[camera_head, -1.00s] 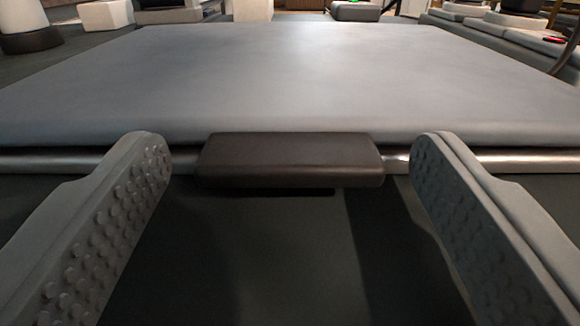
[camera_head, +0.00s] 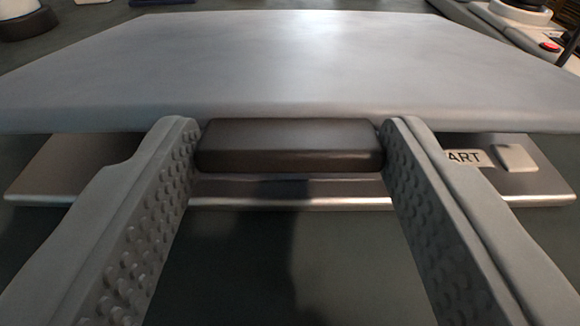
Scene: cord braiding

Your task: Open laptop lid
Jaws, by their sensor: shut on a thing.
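The laptop's grey lid (camera_head: 290,65) fills the upper middle of the view, its front edge lifted clear of the base. A dark block-shaped handle (camera_head: 290,147) sits at the middle of the lid's front edge. My gripper (camera_head: 291,140) has its two studded grey fingers closed against the left and right ends of this handle. The laptop base (camera_head: 75,165) shows beneath the lid, with a bright metal front edge. A label ending in "ART" (camera_head: 465,158) and a pale square key (camera_head: 516,157) show on the base at right. Most of the base is hidden under the lid.
The dark table surface (camera_head: 250,265) in front of the laptop is bare. At the top right stands a pale grey unit with a red button (camera_head: 550,46). A dark-based round object (camera_head: 28,20) stands at the top left.

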